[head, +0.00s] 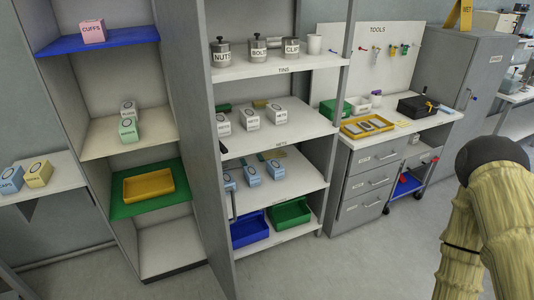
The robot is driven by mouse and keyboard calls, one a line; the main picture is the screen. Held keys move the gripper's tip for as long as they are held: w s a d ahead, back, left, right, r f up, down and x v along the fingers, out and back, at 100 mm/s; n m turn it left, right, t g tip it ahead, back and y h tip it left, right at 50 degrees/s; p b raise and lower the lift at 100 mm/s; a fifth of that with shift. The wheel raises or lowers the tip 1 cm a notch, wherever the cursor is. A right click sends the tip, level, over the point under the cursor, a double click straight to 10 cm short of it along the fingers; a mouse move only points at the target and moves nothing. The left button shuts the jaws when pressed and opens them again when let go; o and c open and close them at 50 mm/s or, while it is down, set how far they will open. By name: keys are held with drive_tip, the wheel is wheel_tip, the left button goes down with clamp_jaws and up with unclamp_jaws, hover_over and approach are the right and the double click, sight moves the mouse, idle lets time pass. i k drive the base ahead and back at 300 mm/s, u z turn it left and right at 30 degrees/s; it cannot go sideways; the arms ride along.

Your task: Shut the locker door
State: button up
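The locker (60,85) stands at the left with its inside showing. Its shelves are blue, pale, green and white. A tall grey panel, which looks like the locker door (190,110), stands open at the locker's right side and reaches toward me. A small dark handle (223,148) shows near its front edge. My arm, in a tan sleeve with a dark joint, is at the right edge, well apart from the door. My gripper is not in view.
A yellow tray (148,186) and small boxes sit inside the locker. Right of the door are open shelves (270,67) with tins, boxes and bins, then a drawer bench (365,185) and a closed grey cabinet (455,70). The floor (345,265) in front is clear.

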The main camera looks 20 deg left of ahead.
sight(182, 25)
drive_tip(key=z, duration=0.25)
drive_tip(key=i, duration=1.5)
drive_tip(key=u, duration=2.1)
